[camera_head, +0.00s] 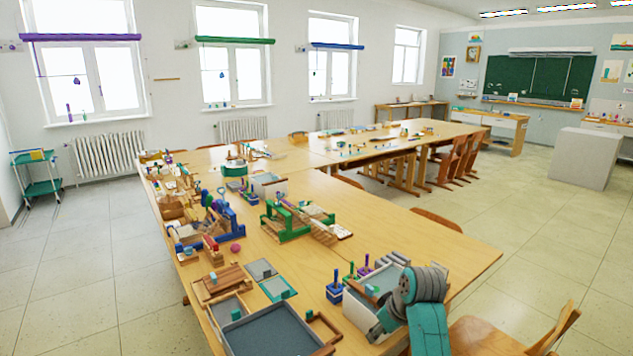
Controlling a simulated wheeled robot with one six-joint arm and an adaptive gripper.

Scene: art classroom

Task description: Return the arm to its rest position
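My arm (427,318), teal and grey, is folded low at the bottom right, over or beside the near right part of the long wooden table (420,240). A dark grey part that appears to be my gripper (377,331) points down and left in front of a light tray (357,308). Its fingers are small and partly hidden, so I cannot tell whether it is open or shut, or whether it touches the tray. I see nothing clearly held in it.
The near table carries a grey tray (275,331), peg stands (335,287), a green loom (287,222), a blue loom (228,218) and a pink ball (235,248). A chair (510,335) stands at the lower right. The floor (555,225) to the right is mostly clear.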

